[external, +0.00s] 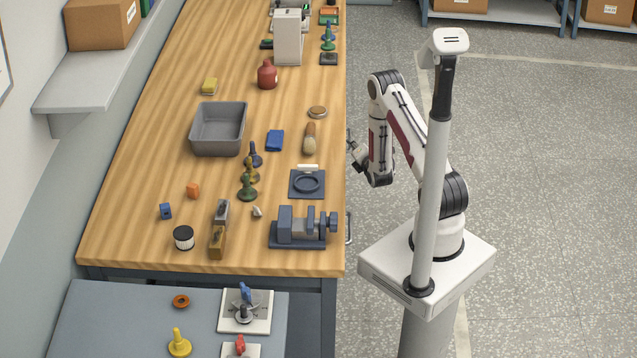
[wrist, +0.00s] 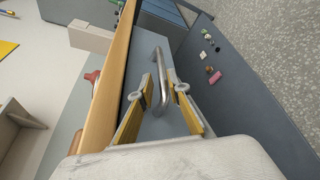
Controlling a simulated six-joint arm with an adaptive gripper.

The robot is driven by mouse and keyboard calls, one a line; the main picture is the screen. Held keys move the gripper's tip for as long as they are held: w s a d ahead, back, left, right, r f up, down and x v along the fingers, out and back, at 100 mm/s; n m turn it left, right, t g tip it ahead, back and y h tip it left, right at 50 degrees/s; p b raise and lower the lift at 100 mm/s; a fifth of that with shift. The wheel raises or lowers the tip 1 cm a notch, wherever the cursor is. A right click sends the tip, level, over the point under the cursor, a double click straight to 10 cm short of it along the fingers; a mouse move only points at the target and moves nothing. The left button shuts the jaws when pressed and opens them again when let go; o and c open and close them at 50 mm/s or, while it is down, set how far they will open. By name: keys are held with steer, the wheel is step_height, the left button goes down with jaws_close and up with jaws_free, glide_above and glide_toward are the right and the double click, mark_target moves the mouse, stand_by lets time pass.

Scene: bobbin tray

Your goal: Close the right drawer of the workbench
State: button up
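In the wrist view my gripper (wrist: 165,92) is open. Its two yellow-padded fingers stand apart on either side of a metal bar handle (wrist: 171,78). The handle lies between the fingertips, and I cannot tell whether either finger touches it. Behind it is a plain blue-grey front panel (wrist: 149,48) beside the bench's wooden edge. In the external view my gripper (external: 356,151) is at the right side of the workbench (external: 150,120), below the top. Another handle (external: 348,228) shows further down that side. How far any drawer stands out is unclear from outside.
A dark grey surface (wrist: 240,105) with several small items, including a pink block (wrist: 215,77), lies right of the handle in the wrist view. A vise (external: 302,228) and a grey bin (external: 218,128) stand on the benchtop. Floor (external: 560,200) right of my base is clear.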

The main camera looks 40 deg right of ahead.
steer(key=shift+v, duration=2.95)
